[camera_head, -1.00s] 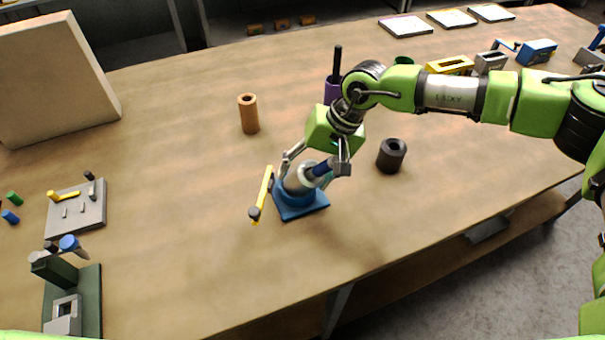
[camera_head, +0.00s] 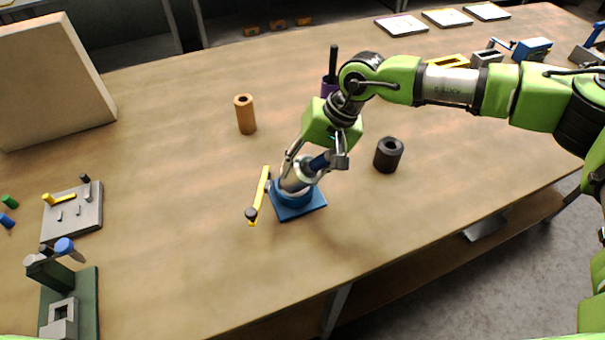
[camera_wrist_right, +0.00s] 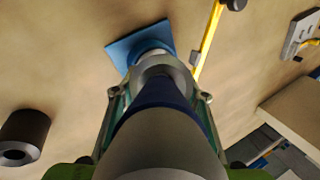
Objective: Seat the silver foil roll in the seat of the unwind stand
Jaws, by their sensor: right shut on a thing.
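The silver foil roll (camera_head: 295,179) is at the blue unwind stand (camera_head: 312,206), whose flat base rests on the table and which has a yellow arm (camera_head: 260,193) at its left. My right gripper (camera_head: 315,163) is shut on the roll from above, around a dark blue section. In the right wrist view the silver part of the roll (camera_wrist_right: 163,67) lines up with the stand (camera_wrist_right: 126,49). The roll looks tilted in the head view. The seat is hidden behind the roll, so I cannot tell how deep it sits. My left gripper is not in view.
A dark hollow cylinder (camera_head: 388,155) stands right of the stand, and an orange-brown roll (camera_head: 245,114) stands behind it. A grey plate with small parts (camera_head: 75,212) and a green fixture (camera_head: 88,300) are at left. The table in front of the stand is clear.

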